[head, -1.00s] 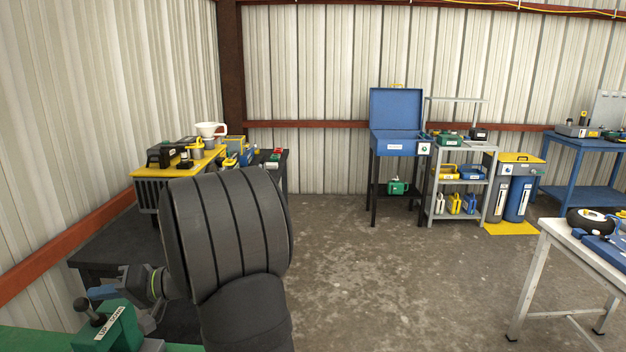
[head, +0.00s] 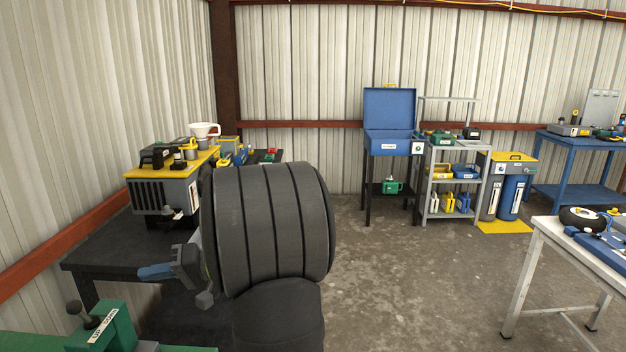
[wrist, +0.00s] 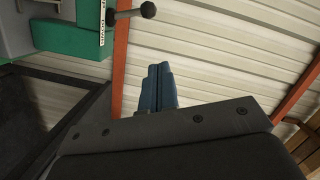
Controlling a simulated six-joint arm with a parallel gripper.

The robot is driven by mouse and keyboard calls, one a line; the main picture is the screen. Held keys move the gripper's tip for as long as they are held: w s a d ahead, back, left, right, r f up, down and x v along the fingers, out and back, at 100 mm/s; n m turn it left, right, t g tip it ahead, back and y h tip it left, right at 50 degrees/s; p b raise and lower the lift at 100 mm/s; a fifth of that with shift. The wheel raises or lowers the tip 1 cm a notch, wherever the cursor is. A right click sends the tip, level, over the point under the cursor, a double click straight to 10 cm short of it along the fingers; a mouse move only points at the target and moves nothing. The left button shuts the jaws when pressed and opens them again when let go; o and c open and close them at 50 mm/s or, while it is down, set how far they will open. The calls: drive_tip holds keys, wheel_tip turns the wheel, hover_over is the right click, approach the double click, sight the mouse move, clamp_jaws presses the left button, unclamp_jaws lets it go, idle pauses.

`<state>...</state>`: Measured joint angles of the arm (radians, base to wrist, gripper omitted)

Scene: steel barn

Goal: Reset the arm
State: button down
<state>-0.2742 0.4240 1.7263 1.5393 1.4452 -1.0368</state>
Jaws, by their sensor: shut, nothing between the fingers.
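My arm's large dark, ribbed link fills the lower middle of the head view. My gripper (head: 150,272) shows at its left side, with blue fingers pointing left above the dark bench. In the wrist view the blue fingers (wrist: 157,88) lie side by side, shut and empty. The green unit with a black ball-ended lever (head: 103,325) is at the lower left of the head view, in front of and apart from the fingers. It also shows at the top left of the wrist view (wrist: 62,33).
A dark bench (head: 110,245) along the left wall bears a grey, yellow-topped box (head: 150,195). A blue cabinet (head: 390,110), grey shelf (head: 430,210) and blue table (head: 570,140) stand farther back. A white table (head: 545,240) is at right. The middle floor is clear.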

drive_tip(key=s+a+f, duration=0.3)
drive_tip(key=s+a, duration=0.2)
drive_tip(key=a, duration=0.6)
drive_tip(key=w+d+f+m+y, duration=0.1)
drive_tip(key=w+m, duration=0.5)
drive_tip(key=w, duration=0.2)
drive_tip(key=shift+f+g, duration=0.3)
drive_tip(key=shift+f, duration=0.05)
drive_tip(key=shift+d, duration=0.1)
